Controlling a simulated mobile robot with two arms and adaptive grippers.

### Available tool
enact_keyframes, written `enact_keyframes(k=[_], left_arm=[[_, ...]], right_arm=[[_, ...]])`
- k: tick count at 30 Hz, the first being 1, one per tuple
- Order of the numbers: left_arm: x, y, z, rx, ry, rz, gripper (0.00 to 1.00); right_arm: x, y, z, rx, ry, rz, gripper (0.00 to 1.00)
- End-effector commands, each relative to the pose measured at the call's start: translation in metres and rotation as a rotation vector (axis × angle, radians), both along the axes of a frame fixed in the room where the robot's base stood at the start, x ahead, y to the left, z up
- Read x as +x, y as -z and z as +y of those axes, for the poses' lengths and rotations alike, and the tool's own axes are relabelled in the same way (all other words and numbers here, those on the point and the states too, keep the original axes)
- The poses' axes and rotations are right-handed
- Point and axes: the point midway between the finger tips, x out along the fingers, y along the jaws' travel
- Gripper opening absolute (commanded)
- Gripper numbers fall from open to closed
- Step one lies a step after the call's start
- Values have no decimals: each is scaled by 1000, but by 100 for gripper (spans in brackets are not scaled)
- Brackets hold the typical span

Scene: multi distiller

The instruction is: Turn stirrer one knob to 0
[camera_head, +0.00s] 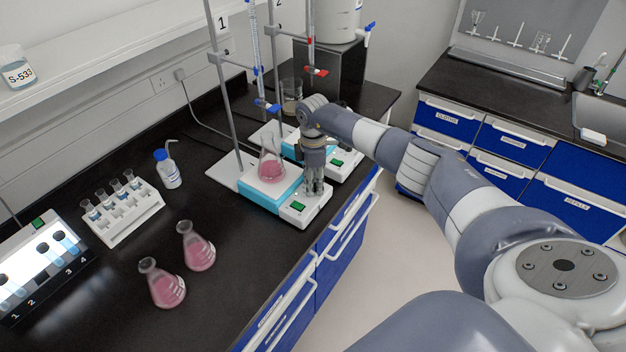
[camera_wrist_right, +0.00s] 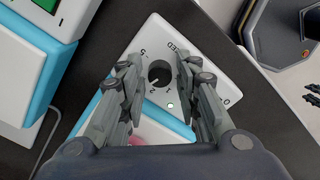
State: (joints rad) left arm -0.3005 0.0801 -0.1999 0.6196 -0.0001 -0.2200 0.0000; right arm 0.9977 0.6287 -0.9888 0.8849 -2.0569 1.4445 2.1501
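Stirrer one (camera_head: 262,193) is a white and light-blue plate unit on the black bench, with a flask of pink liquid (camera_head: 271,168) on it. Its black knob (camera_wrist_right: 159,73) sits on the white front panel in the right wrist view, ringed by printed marks. My left gripper is not in view.
A second stirrer (camera_head: 347,163) stands just behind. Metal stands with burettes (camera_head: 257,55) rise behind the plates. Two pink flasks (camera_head: 198,247), a vial rack (camera_head: 125,210) and a blue-capped bottle (camera_head: 167,169) stand to the left. The bench's front edge is close by.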

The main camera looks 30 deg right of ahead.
Motion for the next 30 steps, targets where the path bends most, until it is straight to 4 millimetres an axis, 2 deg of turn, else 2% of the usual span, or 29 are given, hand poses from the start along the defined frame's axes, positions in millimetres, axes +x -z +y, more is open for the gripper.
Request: enact_keyframes(k=[5, 9, 10, 20, 30], left_arm=[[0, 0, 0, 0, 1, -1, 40], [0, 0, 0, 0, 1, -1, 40], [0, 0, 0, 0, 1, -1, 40], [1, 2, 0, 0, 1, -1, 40], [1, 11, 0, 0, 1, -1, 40]], right_arm=[[0, 0, 0, 0, -1, 0, 31], [0, 0, 0, 0, -1, 0, 1], [0, 0, 0, 0, -1, 0, 0], [0, 0, 0, 1, -25, -1, 0], [1, 1, 0, 0, -219, -2, 0]])
